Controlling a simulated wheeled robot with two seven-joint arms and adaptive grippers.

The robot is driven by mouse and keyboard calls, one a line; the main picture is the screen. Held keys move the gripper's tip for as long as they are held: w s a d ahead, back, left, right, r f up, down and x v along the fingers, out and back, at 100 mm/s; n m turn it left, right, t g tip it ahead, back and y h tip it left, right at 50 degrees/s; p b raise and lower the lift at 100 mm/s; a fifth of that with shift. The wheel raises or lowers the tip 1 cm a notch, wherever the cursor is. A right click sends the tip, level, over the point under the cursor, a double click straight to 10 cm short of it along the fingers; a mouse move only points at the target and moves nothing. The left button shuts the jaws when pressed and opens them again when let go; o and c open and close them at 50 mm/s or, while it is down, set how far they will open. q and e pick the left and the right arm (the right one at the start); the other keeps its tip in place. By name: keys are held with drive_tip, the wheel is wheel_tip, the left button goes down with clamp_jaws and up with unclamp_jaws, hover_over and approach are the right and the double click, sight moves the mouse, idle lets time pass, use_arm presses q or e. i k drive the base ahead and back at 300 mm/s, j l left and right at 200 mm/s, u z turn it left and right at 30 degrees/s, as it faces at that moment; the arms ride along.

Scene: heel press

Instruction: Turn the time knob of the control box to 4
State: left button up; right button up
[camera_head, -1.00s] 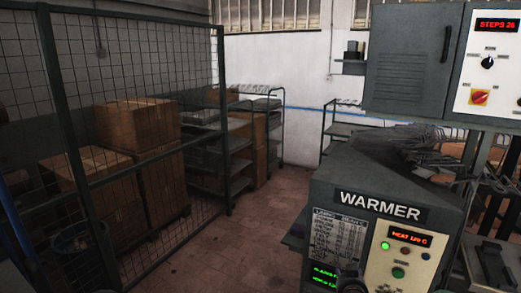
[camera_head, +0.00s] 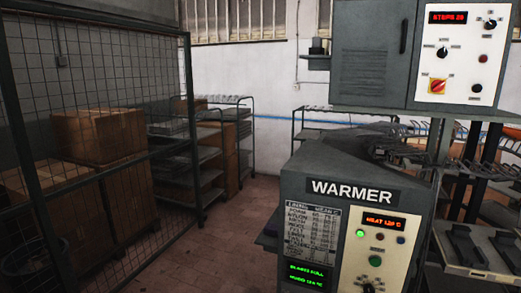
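The grey control box (camera_head: 371,55) is at the upper right, with a white panel (camera_head: 461,76) on its right side. The panel has a red-lit display reading about "STEPS 26", though its last digit is blurred. Two black knobs show, one upper right (camera_head: 490,24) and one at centre left (camera_head: 442,52). Their labels are too small to tell which is the time knob or where it points. Neither gripper can be made out.
The warmer (camera_head: 350,190) stands below the control box, with a lit display and buttons. A small dark shape at the bottom edge before it is unclear. A mesh fence (camera_head: 100,130) with cardboard boxes (camera_head: 103,134) is at left. Tiled floor (camera_head: 225,225) lies open between.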

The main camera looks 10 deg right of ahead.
sight(491, 24)
drive_tip(key=l+z, duration=0.1)
drive_tip(key=z, duration=1.35)
drive_tip(key=k+l, duration=0.05)
